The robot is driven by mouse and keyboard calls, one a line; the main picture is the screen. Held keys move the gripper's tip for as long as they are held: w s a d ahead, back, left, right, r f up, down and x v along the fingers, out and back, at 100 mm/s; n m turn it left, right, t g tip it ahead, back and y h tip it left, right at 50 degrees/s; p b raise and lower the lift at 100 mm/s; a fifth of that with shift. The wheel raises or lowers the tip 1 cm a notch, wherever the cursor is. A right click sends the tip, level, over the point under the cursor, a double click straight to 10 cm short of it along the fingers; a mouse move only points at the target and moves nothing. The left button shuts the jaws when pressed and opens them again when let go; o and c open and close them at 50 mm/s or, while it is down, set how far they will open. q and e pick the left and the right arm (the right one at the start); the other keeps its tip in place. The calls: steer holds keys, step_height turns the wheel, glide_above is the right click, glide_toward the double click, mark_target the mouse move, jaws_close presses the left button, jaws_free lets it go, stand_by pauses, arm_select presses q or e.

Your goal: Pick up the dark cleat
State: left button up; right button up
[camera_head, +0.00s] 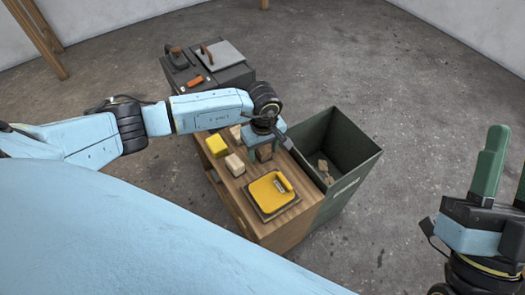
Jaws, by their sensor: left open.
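The dark cleat appears to be the small dark brown block (264,153) on the wooden bench top, near the edge by the green bin. My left gripper (265,149) reaches over it from above, with its teal fingers on either side of the block. The jaws are open; whether either finger touches the block cannot be told. The gripper and wrist hide part of the block. My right gripper (507,165) is at the right edge of the picture, far from the bench, its green fingers apart and empty, one of them partly cut off.
A yellow block (216,145), a pale block (235,164) and another partly hidden pale block (236,132) stand on the bench (295,218). A yellow handled tool (269,190) lies in front. A green bin (360,172) holds scraps. A grey cabinet (240,73) carries tools behind.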

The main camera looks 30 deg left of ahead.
mark_target(263, 148)
arm_select(q)
steer(key=c, duration=1.1)
steer(key=shift+o, duration=0.2)
steer(key=shift+r, duration=0.1)
